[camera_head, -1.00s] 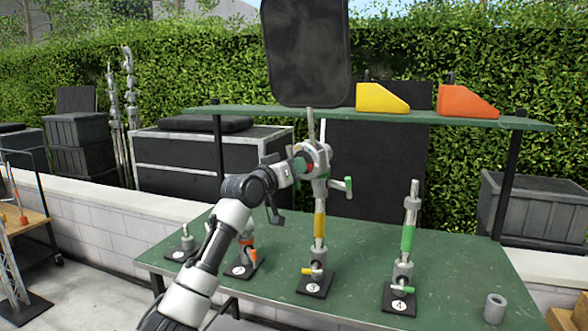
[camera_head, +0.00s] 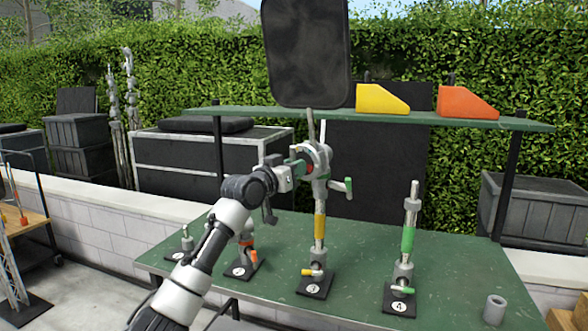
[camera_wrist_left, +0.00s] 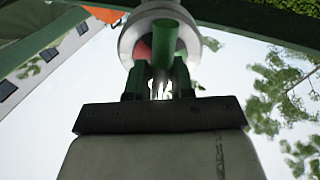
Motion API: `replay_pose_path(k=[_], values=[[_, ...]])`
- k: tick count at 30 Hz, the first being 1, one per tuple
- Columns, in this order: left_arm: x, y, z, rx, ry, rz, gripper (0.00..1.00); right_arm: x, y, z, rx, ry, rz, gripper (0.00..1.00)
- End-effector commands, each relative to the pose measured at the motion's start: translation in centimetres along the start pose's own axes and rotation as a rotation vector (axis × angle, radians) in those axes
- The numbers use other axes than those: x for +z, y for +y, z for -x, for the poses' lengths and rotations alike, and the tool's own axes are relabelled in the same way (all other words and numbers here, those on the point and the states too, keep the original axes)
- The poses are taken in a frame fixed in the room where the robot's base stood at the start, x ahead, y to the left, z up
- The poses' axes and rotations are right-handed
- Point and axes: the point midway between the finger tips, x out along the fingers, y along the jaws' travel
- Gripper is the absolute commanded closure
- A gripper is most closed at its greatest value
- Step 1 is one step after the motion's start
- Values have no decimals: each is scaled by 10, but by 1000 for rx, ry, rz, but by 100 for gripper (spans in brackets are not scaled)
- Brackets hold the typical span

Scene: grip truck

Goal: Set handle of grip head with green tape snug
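A silver grip head (camera_head: 320,158) tops the post with the yellow band (camera_head: 319,228), and a dark flag panel (camera_head: 305,50) stands above it. My left gripper (camera_head: 298,168) is at the head's left side. In the left wrist view a green cylindrical handle (camera_wrist_left: 164,42) lies before a silver disc (camera_wrist_left: 138,35). My dark fingertips (camera_wrist_left: 158,82) are apart just below it, with light between them; whether they pinch it I cannot tell. My right gripper is out of view.
A post with a green band (camera_head: 407,238) stands to the right on the green table (camera_head: 450,270). A short orange-marked stand (camera_head: 247,250) is close behind my left arm. A grey cylinder (camera_head: 494,309) stands at front right. The shelf (camera_head: 380,113) holds yellow and orange wedges.

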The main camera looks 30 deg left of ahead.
Motion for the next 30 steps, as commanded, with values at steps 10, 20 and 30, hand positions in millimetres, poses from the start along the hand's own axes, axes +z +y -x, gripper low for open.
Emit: replay_pose_path(k=[10, 20, 30], values=[[0, 0, 0, 0, -1, 1, 51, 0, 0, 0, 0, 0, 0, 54], [3, -1, 21, -1, -1, -2, 51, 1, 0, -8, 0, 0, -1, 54], [4, 0, 85, -1, -3, -4, 51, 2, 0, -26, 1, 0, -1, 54]])
